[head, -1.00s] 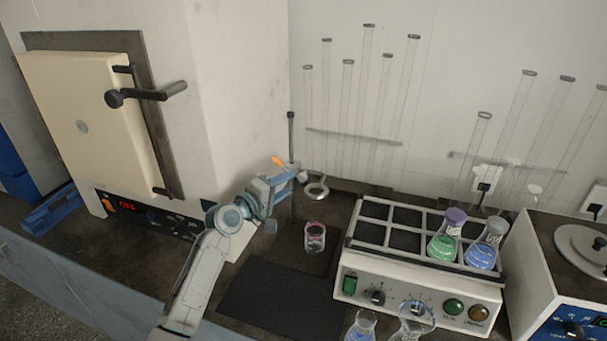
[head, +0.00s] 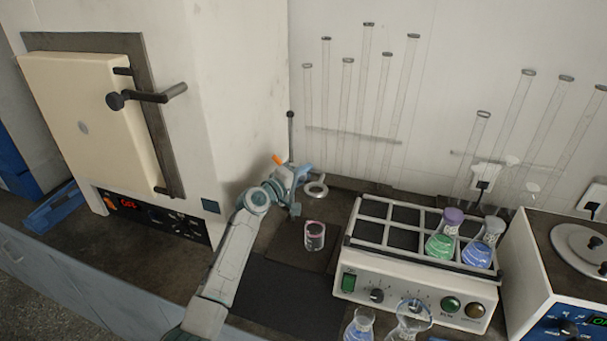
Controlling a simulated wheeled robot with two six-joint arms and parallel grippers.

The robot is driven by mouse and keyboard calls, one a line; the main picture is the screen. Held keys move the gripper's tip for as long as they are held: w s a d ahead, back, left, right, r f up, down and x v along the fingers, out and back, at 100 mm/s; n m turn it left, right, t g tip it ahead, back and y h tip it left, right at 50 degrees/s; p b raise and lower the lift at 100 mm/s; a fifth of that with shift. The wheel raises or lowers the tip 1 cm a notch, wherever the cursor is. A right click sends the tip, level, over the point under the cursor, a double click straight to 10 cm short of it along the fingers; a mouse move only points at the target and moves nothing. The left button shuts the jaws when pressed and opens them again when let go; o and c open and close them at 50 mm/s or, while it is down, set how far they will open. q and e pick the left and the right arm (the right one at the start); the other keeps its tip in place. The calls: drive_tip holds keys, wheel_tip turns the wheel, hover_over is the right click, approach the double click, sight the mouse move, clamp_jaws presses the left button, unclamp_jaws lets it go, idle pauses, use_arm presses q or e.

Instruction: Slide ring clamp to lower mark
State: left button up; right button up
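The ring clamp (head: 316,189) is a pale metal ring at mid-height on the right of a thin dark stand rod (head: 290,130). An orange knob (head: 278,159) shows at the upper left of the clamp. My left gripper (head: 299,186) is at the clamp and rod, just left of the ring. It covers the lower rod and most of the clamp body. Whether its fingers are closed on the clamp is too small to tell. No marks on the rod can be made out. My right gripper is out of view.
A small glass beaker (head: 315,236) with a pinkish rim stands below the ring on the dark stand base. A white shaker with a flask rack (head: 372,231) is to the right. A large furnace (head: 85,120) is at the left. Glass tubes line the back wall.

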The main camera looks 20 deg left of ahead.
use_arm(q)
clamp_jaws()
wheel_tip(320, 180, down, 10)
drive_tip(key=b, duration=0.8)
drive_tip(key=shift+r+b, duration=0.2)
drive_tip(key=shift+b, duration=0.1)
drive_tip(key=shift+o, duration=2.2)
unclamp_jaws()
drive_tip(key=shift+o, duration=1.2)
drive_tip(key=b+v, duration=0.1)
drive_tip(key=v, duration=0.9)
drive_tip(key=shift+s+a, duration=0.2)
drive_tip(key=shift+s, duration=0.2)
